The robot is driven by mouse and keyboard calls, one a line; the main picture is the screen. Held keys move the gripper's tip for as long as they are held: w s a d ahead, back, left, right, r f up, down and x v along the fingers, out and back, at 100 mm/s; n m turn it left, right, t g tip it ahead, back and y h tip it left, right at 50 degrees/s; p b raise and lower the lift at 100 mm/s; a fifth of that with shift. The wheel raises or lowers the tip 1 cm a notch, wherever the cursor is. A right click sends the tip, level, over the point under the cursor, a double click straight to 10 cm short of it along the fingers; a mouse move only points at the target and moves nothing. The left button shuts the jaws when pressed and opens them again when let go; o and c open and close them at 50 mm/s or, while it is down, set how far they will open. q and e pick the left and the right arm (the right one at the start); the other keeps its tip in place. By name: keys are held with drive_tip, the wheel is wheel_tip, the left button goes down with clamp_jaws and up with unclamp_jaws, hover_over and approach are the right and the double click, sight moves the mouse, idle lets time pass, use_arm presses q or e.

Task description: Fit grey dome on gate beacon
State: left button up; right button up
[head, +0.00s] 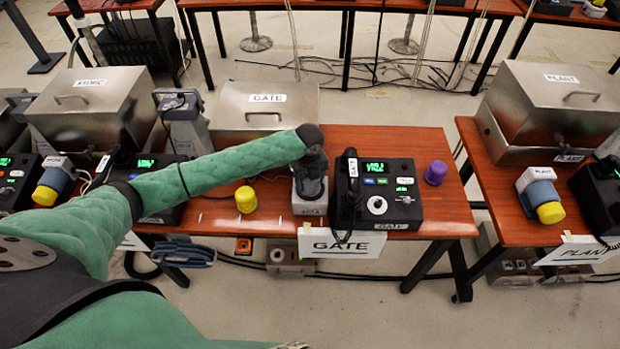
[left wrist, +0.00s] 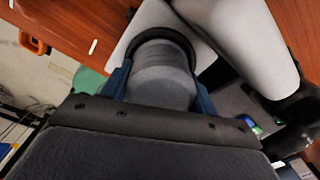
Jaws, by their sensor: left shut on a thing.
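My left gripper (head: 312,172) is over the gate beacon (head: 309,206) on the GATE table, just left of the black GATE phone. In the left wrist view its two blue fingers (left wrist: 162,75) are shut on the grey dome (left wrist: 163,90), one on each side. The dome is in line with the black ring (left wrist: 150,38) of the beacon and appears to be at it. The fingers and dome hide the joint, so I cannot tell whether it is fully seated. My right gripper is not in view.
A yellow dome (head: 246,199) stands left of the beacon and a purple dome (head: 436,173) right of the GATE phone (head: 376,197). A metal GATE box (head: 262,108) stands behind. The PLANT table (head: 500,185) is at right, beyond a gap.

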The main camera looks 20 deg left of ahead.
use_arm(q)
drive_tip(key=o, duration=1)
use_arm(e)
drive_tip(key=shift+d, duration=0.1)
use_arm(q)
drive_tip(key=shift+r, duration=0.3)
wheel_tip(320, 180, up, 6)
drive_tip(key=b, duration=0.2)
drive_tip(key=shift+f+b, duration=0.2)
drive_tip(key=shift+b, duration=0.1)
wheel_tip(320, 180, up, 5)
drive_tip(key=shift+r+b, duration=0.1)
drive_tip(key=shift+b, duration=0.5)
drive_tip(key=shift+a+r, duration=0.1)
drive_tip(key=shift+r, duration=0.25)
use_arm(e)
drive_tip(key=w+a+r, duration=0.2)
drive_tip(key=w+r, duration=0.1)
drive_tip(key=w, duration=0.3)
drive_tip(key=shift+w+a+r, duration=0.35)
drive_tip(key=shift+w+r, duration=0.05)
